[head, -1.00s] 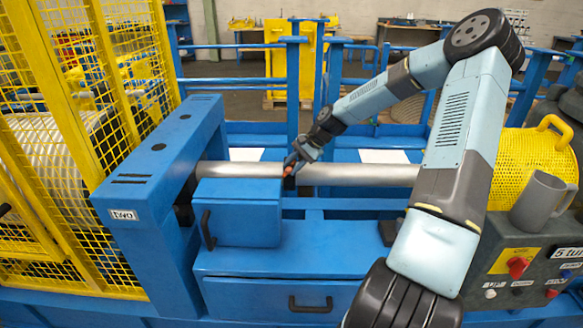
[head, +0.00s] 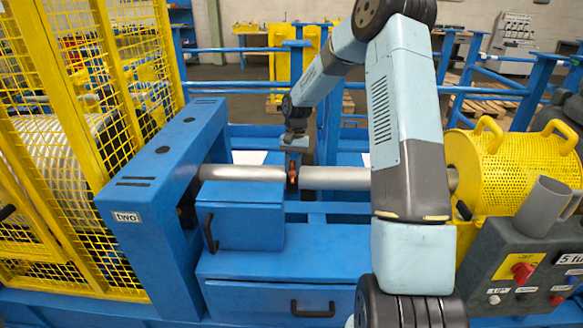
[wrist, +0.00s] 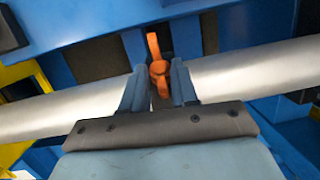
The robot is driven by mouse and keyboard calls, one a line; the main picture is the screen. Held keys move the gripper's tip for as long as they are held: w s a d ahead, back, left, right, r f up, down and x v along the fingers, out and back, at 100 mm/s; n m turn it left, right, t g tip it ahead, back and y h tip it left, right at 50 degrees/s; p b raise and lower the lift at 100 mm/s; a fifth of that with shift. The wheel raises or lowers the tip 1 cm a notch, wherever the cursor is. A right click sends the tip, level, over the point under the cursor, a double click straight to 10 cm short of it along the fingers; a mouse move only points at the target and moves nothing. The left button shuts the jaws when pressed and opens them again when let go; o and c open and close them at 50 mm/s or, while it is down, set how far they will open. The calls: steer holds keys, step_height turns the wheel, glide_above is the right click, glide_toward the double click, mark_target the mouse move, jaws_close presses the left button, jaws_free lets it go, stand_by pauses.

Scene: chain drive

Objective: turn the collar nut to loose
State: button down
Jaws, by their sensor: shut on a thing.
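The collar nut (head: 292,176) is an orange-red piece on the long silver shaft (head: 335,178). In the wrist view the orange collar nut (wrist: 157,66) has an arm that points up the picture, and the silver shaft (wrist: 245,75) runs across on both sides of it. My gripper (wrist: 158,84) has one finger on each side of the orange piece and is shut on it. In the head view my gripper (head: 293,156) comes down on the shaft from above and behind. The fingers hide part of the nut.
A blue box with a handle (head: 240,212) stands just in front of the shaft. A blue frame (head: 165,165) and yellow mesh guard (head: 85,100) are at left. A yellow perforated drum (head: 510,165), a grey mug (head: 546,205) and a control panel (head: 515,265) are at right.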

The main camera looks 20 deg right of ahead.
steer(key=shift+s+a+f+n+g+h, duration=0.1)
steer(key=shift+a+f+n+g+h, duration=0.1)
steer(key=shift+n+h, duration=0.35)
steer(key=shift+a+f+n+g+h, duration=0.15)
steer(key=shift+n+h, duration=0.2)
steer(key=shift+h, duration=0.3)
steer(key=shift+s, duration=0.1)
steer(key=c, duration=1.1)
jaws_free()
steer(key=shift+r, duration=0.1)
steer(key=shift+w+r, duration=0.15)
steer(key=shift+w, duration=0.05)
steer(key=v, duration=1.3)
steer(key=shift+r, duration=0.15)
steer(key=shift+a, duration=0.1)
